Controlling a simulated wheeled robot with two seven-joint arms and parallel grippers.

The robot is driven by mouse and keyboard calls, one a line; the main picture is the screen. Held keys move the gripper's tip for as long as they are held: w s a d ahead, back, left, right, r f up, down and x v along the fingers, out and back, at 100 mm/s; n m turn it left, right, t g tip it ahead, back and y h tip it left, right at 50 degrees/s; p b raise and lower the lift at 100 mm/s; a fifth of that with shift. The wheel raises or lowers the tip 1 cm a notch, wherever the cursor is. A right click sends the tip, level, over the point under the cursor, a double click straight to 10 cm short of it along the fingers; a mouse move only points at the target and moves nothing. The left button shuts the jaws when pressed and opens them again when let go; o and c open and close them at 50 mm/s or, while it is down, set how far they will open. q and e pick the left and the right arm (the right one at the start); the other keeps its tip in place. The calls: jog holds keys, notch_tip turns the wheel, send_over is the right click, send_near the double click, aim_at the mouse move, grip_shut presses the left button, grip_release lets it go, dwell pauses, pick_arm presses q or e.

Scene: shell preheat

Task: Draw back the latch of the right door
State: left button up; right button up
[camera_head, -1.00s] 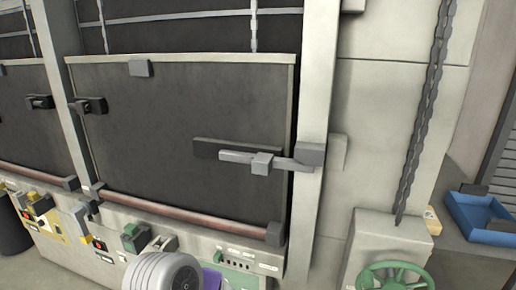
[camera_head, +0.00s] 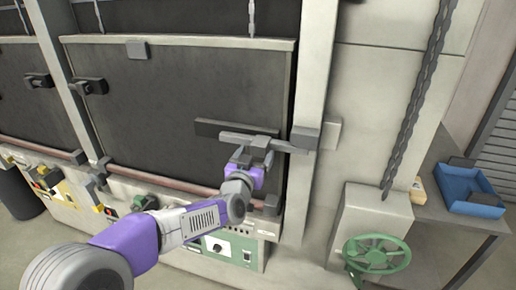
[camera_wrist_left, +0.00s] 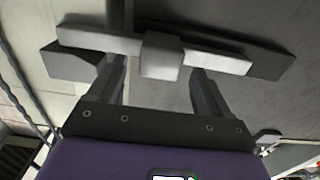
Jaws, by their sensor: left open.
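The right door (camera_head: 185,90) is a dark panel, closed, with a pale top edge. Its latch is a light grey sliding bar (camera_head: 230,138) on a dark backing plate (camera_head: 208,128). The bar's right end reaches the grey keeper (camera_head: 304,138) on the door post. My left gripper (camera_head: 254,154) is at the latch, its hand partly covering the bar's middle. In the left wrist view, the latch's square knob (camera_wrist_left: 162,56) lies between the two fingers of the open gripper (camera_wrist_left: 160,70), with gaps visible on both sides. My right gripper is not in view.
A reddish rail (camera_head: 150,180) runs under the door, above a control panel (camera_head: 232,243). A chain (camera_head: 415,110) hangs right of the post, above a green handwheel (camera_head: 376,254). A blue tray (camera_head: 470,190) stands on a table at the right.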

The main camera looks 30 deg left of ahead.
pick_arm(q)
jog(key=shift+x, duration=1.4)
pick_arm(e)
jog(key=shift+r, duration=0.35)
pick_arm(q)
jog(key=shift+c, duration=0.2)
